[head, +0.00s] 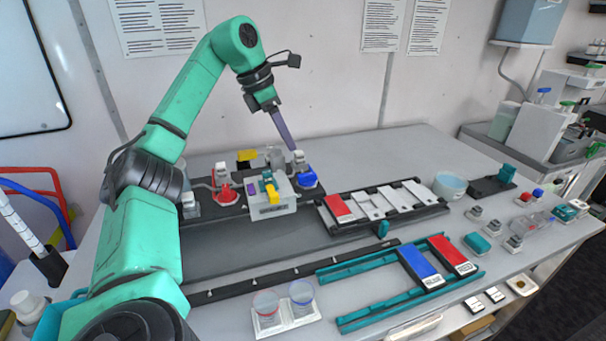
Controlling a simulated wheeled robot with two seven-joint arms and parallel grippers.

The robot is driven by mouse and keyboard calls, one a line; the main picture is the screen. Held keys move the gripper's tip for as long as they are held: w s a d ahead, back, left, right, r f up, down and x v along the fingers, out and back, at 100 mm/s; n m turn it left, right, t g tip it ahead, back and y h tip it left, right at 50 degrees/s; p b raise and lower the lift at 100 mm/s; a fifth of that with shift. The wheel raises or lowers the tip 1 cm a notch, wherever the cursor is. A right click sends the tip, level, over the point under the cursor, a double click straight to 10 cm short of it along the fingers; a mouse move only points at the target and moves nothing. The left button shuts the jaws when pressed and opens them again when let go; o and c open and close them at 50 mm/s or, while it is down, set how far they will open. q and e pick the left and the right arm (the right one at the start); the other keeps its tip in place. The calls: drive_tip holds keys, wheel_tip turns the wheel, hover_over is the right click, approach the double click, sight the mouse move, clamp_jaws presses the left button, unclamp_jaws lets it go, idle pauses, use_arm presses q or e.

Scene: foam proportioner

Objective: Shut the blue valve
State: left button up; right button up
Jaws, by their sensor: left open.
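The blue valve (308,178) sits on the proportioner at the back of the table, to the right of a white block (266,208). A grey-white fitting stands just behind and above its blue part. My left gripper (296,149) comes down from the upper left, and its long purple finger ends just above the valve. Only one finger shows clearly. The gripper is open and holds nothing that I can see. I cannot tell whether the tip touches the fitting. The valve's handle angle is too small to read. My right gripper is not in view.
A red valve (224,193) stands left of the white block, which carries a yellow lever (272,192). A black rack (430,207) with a red-and-white block lies to the right. A teal rack (352,324) and two cups lie in front. Bare table lies behind the black rack.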

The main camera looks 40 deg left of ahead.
sight(306, 174)
use_arm(q)
drive_tip(key=x, duration=1.1)
drive_tip(key=shift+f, duration=0.1)
clamp_jaws()
